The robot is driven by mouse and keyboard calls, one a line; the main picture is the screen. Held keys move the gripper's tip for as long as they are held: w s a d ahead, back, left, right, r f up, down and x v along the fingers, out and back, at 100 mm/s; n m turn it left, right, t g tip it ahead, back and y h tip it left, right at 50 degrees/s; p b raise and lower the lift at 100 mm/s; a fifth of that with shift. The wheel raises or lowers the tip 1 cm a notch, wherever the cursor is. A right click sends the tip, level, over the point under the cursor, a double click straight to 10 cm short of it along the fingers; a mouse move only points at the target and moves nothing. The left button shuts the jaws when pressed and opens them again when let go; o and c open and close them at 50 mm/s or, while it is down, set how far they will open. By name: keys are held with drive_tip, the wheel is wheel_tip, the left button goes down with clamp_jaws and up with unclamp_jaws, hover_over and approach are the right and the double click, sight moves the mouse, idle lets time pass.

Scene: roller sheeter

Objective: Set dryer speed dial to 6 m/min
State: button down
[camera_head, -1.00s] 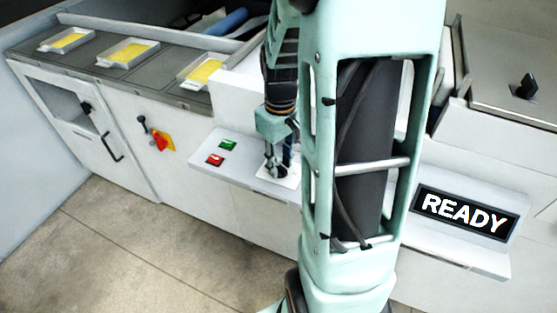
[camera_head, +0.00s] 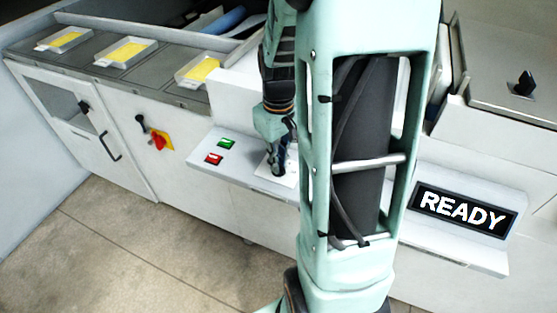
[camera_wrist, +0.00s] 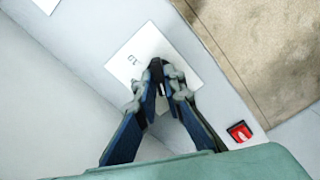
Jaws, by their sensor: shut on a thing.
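The speed dial (camera_wrist: 157,66) is a small dark knob on a white scale plate (camera_wrist: 135,58). A printed "10" shows on the plate; the rest of the scale is too small or hidden by my fingers. My gripper (camera_wrist: 164,82) is shut on the knob, with its fingers on either side of it. In the head view my gripper (camera_head: 279,170) reaches down onto the plate (camera_head: 290,179) on the control shelf. The knob itself is hidden there, and its pointer cannot be read.
A green button (camera_head: 226,143) and a red button (camera_head: 213,159) sit left of the plate. A red-yellow switch (camera_head: 161,141) is on the front panel. A "READY" display (camera_head: 463,210) stands to the right. Trays with yellow contents (camera_head: 127,52) lie on the top at left.

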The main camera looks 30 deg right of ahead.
drive_tip(key=m, duration=0.3)
drive_tip(key=shift+m, duration=0.4)
drive_tip(key=shift+m+p, duration=0.35)
drive_tip(key=shift+m, duration=1.65)
drive_tip(key=c, duration=2)
unclamp_jaws()
wheel_tip(320, 180, up, 12)
drive_tip(key=shift+r, duration=0.1)
